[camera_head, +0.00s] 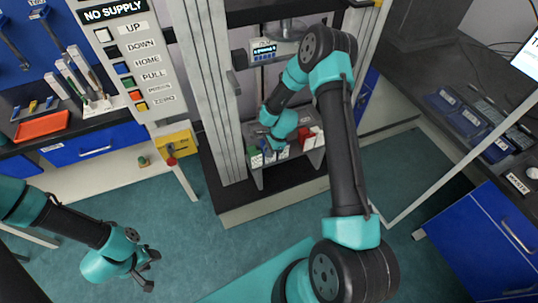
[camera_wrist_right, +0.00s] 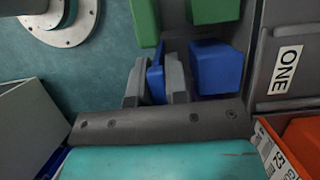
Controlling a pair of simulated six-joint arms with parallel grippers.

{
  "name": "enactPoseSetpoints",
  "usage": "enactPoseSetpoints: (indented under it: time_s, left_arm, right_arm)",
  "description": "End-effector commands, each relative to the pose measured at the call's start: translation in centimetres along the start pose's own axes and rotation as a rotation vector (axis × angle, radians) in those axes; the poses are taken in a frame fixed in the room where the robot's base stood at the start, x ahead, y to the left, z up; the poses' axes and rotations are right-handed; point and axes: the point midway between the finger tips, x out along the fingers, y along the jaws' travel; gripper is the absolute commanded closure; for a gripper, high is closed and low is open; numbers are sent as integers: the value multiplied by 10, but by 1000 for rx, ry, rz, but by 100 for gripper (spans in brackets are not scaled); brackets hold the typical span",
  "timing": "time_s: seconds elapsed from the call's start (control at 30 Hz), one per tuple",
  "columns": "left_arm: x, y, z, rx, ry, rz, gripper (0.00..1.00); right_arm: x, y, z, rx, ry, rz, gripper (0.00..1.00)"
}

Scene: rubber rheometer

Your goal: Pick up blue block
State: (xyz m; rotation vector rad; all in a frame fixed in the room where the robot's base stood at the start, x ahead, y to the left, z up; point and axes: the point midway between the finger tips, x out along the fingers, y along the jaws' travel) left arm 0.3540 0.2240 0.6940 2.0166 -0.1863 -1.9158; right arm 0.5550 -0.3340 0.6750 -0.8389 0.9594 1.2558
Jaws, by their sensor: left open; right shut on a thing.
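My right gripper (camera_wrist_right: 157,85) is shut on a narrow blue block (camera_wrist_right: 155,72), which shows between the two grey fingers in the right wrist view. A second blue block (camera_wrist_right: 215,68) is just to the right of the fingers. In the head view my right gripper (camera_head: 272,148) is at the grey shelf (camera_head: 315,158) under the machine, and the arm covers part of the blocks. Whether the held block is clear of its support cannot be told. My left gripper (camera_head: 148,271) is open and empty above the floor at the lower left.
Green blocks (camera_wrist_right: 213,10) lie beyond the blue ones in the wrist view. A green block (camera_head: 255,158) and red blocks (camera_head: 312,137) are on the shelf. The machine's upright columns (camera_head: 207,90) rise left of it. A blue drawer unit (camera_head: 490,240) is at the right.

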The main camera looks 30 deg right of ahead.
Motion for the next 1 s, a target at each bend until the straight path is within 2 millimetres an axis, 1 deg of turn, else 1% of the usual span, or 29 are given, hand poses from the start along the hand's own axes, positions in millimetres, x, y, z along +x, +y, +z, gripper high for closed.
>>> enactPoseSetpoints:
  time_s: [0.17,0.33,0.47,0.8,0.9,1.0]
  left_arm:
    - [0,0,0,0,0,0,57]
    - [0,0,0,0,0,0,57]
    - [0,0,0,0,0,0,57]
    - [0,0,0,0,0,0,57]
    - [0,0,0,0,0,0,57]
    - [0,0,0,0,0,0,57]
  right_arm:
    - [-8,0,3,0,0,-1,100]
    - [-28,-1,11,-1,0,-3,100]
    - [-52,-1,22,-3,1,-4,100]
    - [-128,-1,53,-2,0,-5,100]
    - [-145,-1,60,-3,1,-4,100]
    - [-156,-1,65,-2,0,-3,100]
